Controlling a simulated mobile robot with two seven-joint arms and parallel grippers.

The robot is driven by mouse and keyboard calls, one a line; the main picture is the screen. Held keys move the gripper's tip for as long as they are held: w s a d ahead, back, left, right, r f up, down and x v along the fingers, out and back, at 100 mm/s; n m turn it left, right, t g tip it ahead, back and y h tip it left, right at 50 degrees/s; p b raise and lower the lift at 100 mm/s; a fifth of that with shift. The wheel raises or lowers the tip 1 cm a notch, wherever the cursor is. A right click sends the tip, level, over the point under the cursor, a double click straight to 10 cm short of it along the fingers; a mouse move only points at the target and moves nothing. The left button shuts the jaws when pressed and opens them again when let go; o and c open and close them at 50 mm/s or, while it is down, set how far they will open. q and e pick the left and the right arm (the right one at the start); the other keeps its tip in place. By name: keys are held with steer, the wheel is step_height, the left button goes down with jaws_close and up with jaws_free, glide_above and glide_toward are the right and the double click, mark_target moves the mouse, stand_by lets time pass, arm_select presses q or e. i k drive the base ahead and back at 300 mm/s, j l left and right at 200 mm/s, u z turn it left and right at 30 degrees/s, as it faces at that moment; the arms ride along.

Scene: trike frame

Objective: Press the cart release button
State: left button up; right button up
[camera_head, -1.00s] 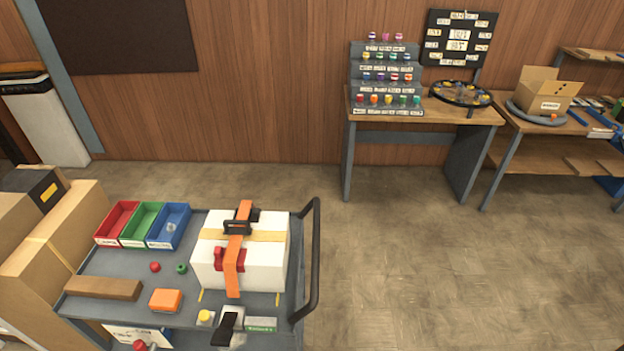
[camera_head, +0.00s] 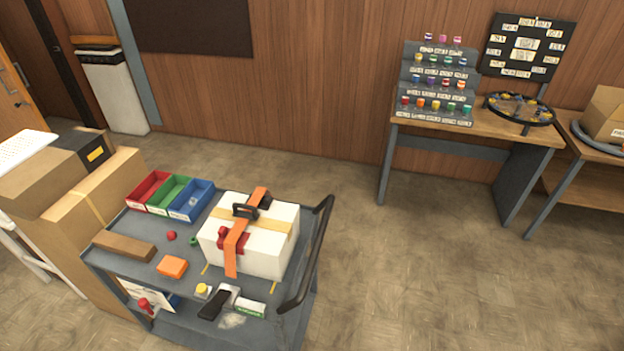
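The grey cart (camera_head: 118,227) stands at the lower left. A yellow round button (camera_head: 202,288) on a small pale base sits near its front edge. A red knob (camera_head: 144,303) sticks out at the cart's front left, below the top. A black lever-like piece (camera_head: 214,304) lies beside a small green-and-white label block (camera_head: 250,308); its text is too small to read. I cannot tell from lettering which part is the cart release button. Neither of my grippers is in view.
On the cart are a white box (camera_head: 274,258) with an orange strap, red, green and blue bins (camera_head: 190,208), a brown block (camera_head: 124,245) and an orange block (camera_head: 172,267). Cardboard boxes (camera_head: 92,205) stand close left. Floor (camera_head: 420,270) right of the cart is clear.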

mark_target(202, 287)
steer(key=u, duration=0.95)
steer(key=k+l, duration=0.1)
steer(key=i+l+z, duration=0.1)
steer(key=i+l, duration=0.2)
steer(key=i, duration=0.2)
steer(key=l+z, duration=0.35)
steer(key=l, duration=0.4)
steer(key=u, duration=1.05)
steer(key=i+j, duration=0.2)
steer(key=k, duration=0.55)
steer(key=i+j+u, duration=0.1)
steer(key=i, duration=0.3)
